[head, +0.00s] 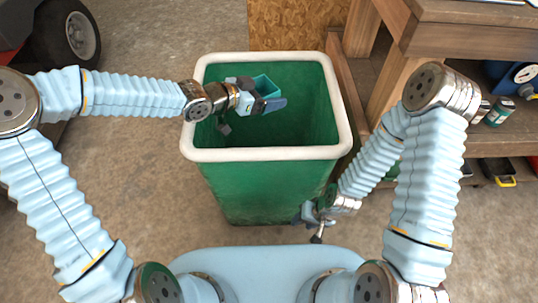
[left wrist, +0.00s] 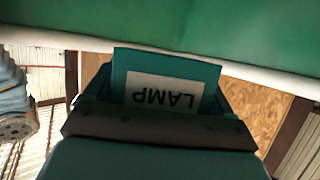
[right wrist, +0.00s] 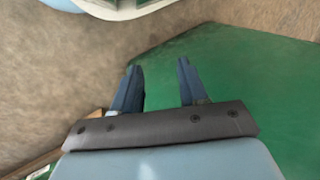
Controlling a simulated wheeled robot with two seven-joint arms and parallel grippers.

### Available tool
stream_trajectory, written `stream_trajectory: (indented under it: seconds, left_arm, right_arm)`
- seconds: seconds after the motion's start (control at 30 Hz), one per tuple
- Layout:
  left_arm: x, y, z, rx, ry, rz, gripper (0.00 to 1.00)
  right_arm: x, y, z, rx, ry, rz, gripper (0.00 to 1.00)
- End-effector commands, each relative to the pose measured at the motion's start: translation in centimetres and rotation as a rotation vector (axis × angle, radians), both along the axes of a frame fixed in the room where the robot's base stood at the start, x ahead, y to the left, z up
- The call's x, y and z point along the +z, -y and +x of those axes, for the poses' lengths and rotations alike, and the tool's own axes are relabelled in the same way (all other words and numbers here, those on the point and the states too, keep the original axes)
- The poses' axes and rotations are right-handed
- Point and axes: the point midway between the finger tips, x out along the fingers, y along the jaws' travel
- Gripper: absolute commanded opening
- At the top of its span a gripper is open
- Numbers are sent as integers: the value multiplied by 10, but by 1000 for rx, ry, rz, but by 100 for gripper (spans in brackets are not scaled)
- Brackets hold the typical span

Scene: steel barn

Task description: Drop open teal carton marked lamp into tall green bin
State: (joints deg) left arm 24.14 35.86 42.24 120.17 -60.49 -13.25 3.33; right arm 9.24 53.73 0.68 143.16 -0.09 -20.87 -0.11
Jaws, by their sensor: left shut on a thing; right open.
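The tall green bin (head: 262,185) with a cream rim stands upright in the middle of the head view. My left gripper (head: 264,101) is over the bin's opening, shut on the teal carton (head: 265,86). The carton also shows in the left wrist view, where its white label reads LAMP upside down (left wrist: 164,92). The gripper's fingers partly hide the carton in the head view. My right gripper (head: 316,222) is low beside the bin's front right side. In the right wrist view its fingers (right wrist: 160,85) are apart and empty, with the green bin wall beyond.
A wooden workbench (head: 470,40) stands at the right, with cans (head: 499,111) and a yellow-black item (head: 497,172) on its lower shelf. A vehicle wheel (head: 75,33) is at the top left. A chipboard panel (head: 290,25) is behind the bin. Concrete floor is clear left of the bin.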

Motion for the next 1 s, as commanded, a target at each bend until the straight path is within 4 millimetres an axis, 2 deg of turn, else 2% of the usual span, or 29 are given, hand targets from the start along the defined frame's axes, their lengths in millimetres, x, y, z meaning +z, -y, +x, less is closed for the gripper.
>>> stream_trajectory:
  seconds: [0.13,0.17,0.27,0.57,0.8,1.0]
  left_arm:
    - [1,0,0,0,0,0,55]
    - [1,0,0,0,0,0,85]
    - [1,0,0,0,0,0,100]
    - [6,-5,-2,1,0,0,100]
    - [24,-38,-22,4,-2,0,100]
    - [31,-56,-35,2,0,0,100]
  right_arm:
    - [1,0,0,0,1,0,43]
    - [1,0,0,0,1,0,43]
    - [1,0,0,0,1,0,43]
    - [6,-1,0,1,0,2,43]
    - [29,-8,-3,13,-5,12,43]
    - [41,-11,-4,19,-6,16,43]
